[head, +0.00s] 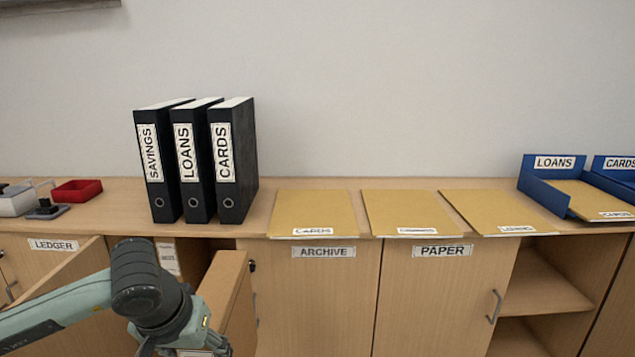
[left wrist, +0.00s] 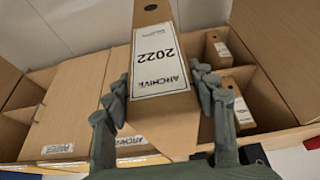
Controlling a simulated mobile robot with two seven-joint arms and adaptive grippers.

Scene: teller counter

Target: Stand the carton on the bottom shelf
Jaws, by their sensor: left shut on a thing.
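My left gripper (head: 195,340) is low in the head view, partly cut off by the bottom edge. In the left wrist view its fingers (left wrist: 165,95) are shut on the sides of a brown carton (left wrist: 165,125) labelled ARCHIVE 2022. The label reads upside down in that view. In the head view the carton (head: 240,310) shows its top and right side, in front of the cabinets. My right gripper is not in view.
Other cartons stand in the cabinet, one (head: 168,258) in the head view, another (left wrist: 217,47) in the left wrist view. An open door (head: 60,280) angles out at the left. Black binders (head: 236,160) and yellow folders (head: 412,212) sit on the counter.

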